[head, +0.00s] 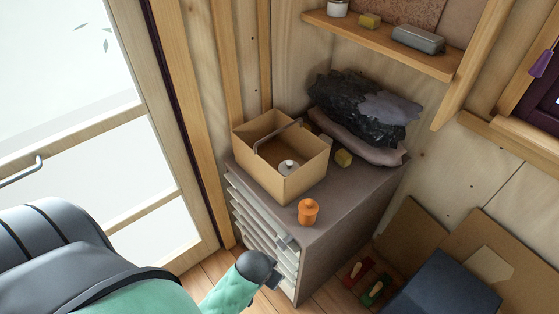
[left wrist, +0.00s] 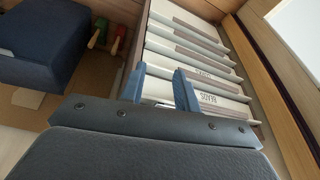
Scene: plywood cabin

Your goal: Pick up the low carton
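The low carton (head: 300,183) is an open tan cardboard box standing upright on top of the drawer cabinet, toward its back left. A thin grey bar or handle (head: 268,139) crosses its top, and a small pale knobbed object (head: 288,167) sits inside. My left gripper (head: 273,281) is low in front of the cabinet's drawers, below the carton and apart from it. In the left wrist view its two blue fingers (left wrist: 160,88) stand apart with nothing between them, facing the drawer fronts. The carton is not visible in that view. My right gripper is not in view.
A shelf (head: 385,45) hangs above. A dark blue box (head: 445,285) stands on the floor at right. A glazed door (head: 90,130) is at left.

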